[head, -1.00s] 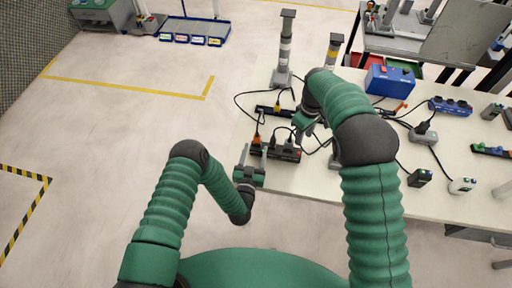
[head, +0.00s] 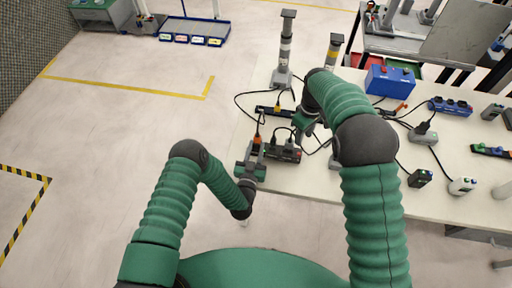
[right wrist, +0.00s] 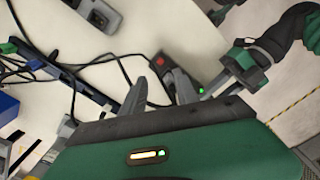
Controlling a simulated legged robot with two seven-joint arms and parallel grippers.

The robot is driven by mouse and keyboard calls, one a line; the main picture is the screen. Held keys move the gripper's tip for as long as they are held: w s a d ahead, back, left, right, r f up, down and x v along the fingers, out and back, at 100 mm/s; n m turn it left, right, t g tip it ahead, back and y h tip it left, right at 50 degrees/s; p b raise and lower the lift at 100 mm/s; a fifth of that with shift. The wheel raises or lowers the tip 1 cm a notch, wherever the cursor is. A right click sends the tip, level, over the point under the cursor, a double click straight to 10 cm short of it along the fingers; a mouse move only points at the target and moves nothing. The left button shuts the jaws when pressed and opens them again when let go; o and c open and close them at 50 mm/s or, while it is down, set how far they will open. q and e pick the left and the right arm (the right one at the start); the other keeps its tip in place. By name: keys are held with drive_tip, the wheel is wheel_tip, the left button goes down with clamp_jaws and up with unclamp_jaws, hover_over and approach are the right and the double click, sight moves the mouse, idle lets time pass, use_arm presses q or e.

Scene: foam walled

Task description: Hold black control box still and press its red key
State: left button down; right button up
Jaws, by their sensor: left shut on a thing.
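The black control box (head: 284,154) lies near the left front edge of the white table. In the right wrist view the box (right wrist: 179,78) shows its red key (right wrist: 160,61) and a lit green spot. My left gripper (head: 253,155) is shut at the box's left end in the head view; it also shows in the right wrist view (right wrist: 228,75). My right gripper (right wrist: 162,90) is open and empty above the box, the red key showing between its fingers. In the head view my right gripper (head: 304,126) is partly hidden by its own arm.
Cables run across the table (head: 330,180) around the box. A blue box (head: 390,80) and several smaller control boxes are to the right. The floor at left is clear.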

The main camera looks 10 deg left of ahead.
clamp_jaws()
drive_tip(key=shift+d, duration=0.1)
idle(1.5)
